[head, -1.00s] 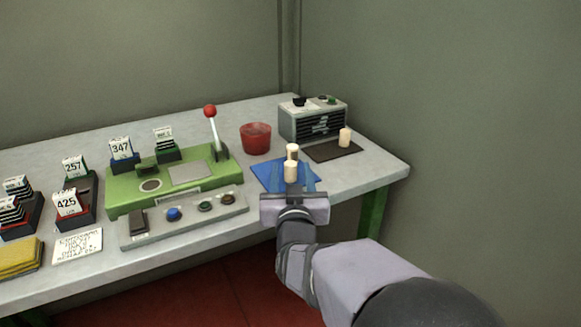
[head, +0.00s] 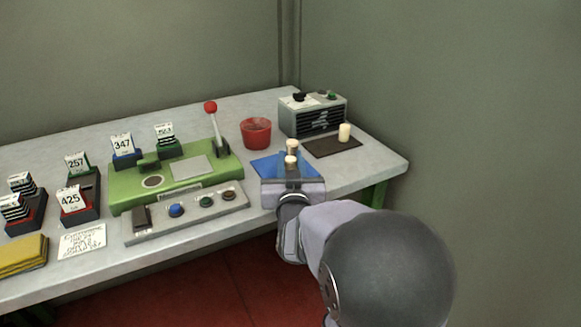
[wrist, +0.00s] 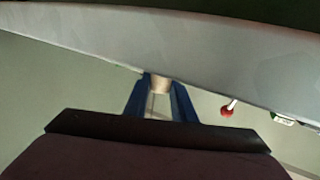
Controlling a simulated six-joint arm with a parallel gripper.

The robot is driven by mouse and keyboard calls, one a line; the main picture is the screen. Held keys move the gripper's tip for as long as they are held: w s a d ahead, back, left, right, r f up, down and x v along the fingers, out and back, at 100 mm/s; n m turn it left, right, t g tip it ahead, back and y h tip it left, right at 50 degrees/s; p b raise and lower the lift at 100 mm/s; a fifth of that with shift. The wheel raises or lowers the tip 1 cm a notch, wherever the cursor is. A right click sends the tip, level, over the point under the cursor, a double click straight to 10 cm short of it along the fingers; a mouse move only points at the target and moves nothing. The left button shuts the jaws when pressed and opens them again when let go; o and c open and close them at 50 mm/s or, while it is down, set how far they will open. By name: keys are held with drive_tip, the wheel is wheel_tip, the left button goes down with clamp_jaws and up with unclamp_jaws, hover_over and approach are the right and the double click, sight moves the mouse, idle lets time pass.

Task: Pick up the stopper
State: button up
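A pale cork stopper (head: 291,160) stands upright in the head view between the blue fingers of my gripper (head: 292,170). In the wrist view the stopper (wrist: 160,84) fills the gap at the tips of the two blue fingers, which close in on both its sides. My gripper looks shut on it; its lower part is hidden. A second stopper (head: 292,146) stands just behind it, by the blue mat (head: 266,168). A third stopper (head: 345,132) stands on a dark mat (head: 322,148) to the right.
A red cup (head: 256,134) and a grey box (head: 312,118) stand behind. A green device (head: 130,196) with a red-knobbed lever (head: 210,108) and a button panel (head: 190,218) are to the left, with numbered card holders (head: 72,203) beyond. The right table edge is bare.

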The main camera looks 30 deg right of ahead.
drive_tip(key=shift+c, duration=0.7)
drive_tip(key=shift+r, duration=0.1)
wheel_tip(320, 180, up, 18)
drive_tip(key=p, duration=0.4)
drive_tip(key=shift+p, duration=0.4)
wheel_tip(320, 180, up, 22)
drive_tip(key=p, duration=2.2)
hover_over(290, 159)
wheel_tip(290, 159, down, 22)
drive_tip(key=b, duration=2.2)
